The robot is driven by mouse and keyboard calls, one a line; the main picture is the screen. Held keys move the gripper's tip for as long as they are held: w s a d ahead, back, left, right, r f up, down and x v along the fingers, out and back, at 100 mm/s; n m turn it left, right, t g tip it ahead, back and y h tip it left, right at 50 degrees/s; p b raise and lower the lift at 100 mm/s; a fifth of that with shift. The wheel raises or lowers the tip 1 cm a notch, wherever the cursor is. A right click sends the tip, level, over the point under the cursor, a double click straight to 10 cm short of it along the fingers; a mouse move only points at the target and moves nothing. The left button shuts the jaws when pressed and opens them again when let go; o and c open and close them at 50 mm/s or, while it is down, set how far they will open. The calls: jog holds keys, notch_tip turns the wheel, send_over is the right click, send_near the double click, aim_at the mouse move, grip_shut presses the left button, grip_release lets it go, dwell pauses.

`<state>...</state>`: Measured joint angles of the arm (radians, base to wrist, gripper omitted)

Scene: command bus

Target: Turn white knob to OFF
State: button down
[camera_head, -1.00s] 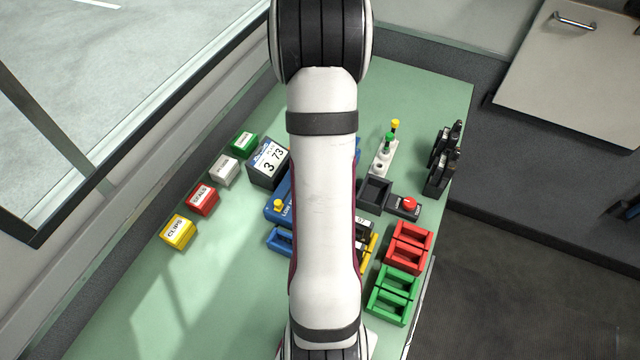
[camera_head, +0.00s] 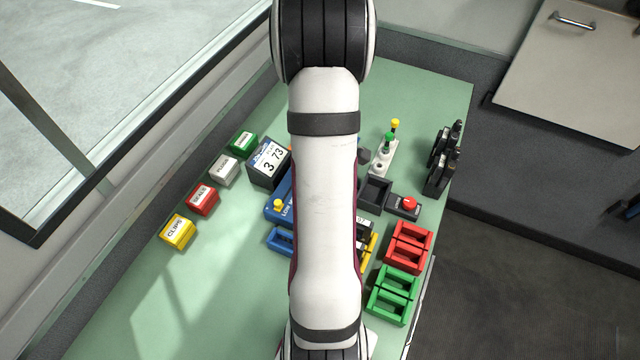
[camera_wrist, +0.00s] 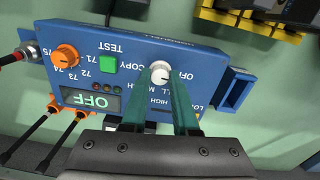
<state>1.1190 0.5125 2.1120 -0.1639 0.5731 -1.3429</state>
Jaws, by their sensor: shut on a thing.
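The blue panel (camera_wrist: 215,60) fills the middle of the wrist view, with its lettering upside down. The white knob (camera_wrist: 160,70) stands on it between the two green fingertips of my gripper (camera_wrist: 162,86), which is shut on it. The word OFF is printed just right of the knob. I cannot clearly make out the knob's pointer. A small display (camera_wrist: 92,100) on the panel reads OFF in green.
An orange knob (camera_wrist: 65,57) and a green button (camera_wrist: 108,64) sit left of the white knob. Cables with orange plugs run at the panel's left side. A yellow rack (camera_wrist: 240,18) lies beyond it. Red trays (camera_head: 410,246) and green trays (camera_head: 393,294) stand right of my arm.

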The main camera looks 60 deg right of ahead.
jog(key=shift+n, duration=0.5)
jog(key=c, duration=0.7)
grip_release()
jog(key=r, duration=1.5)
jog(key=shift+a+r, duration=0.2)
jog(key=shift+r, duration=0.2)
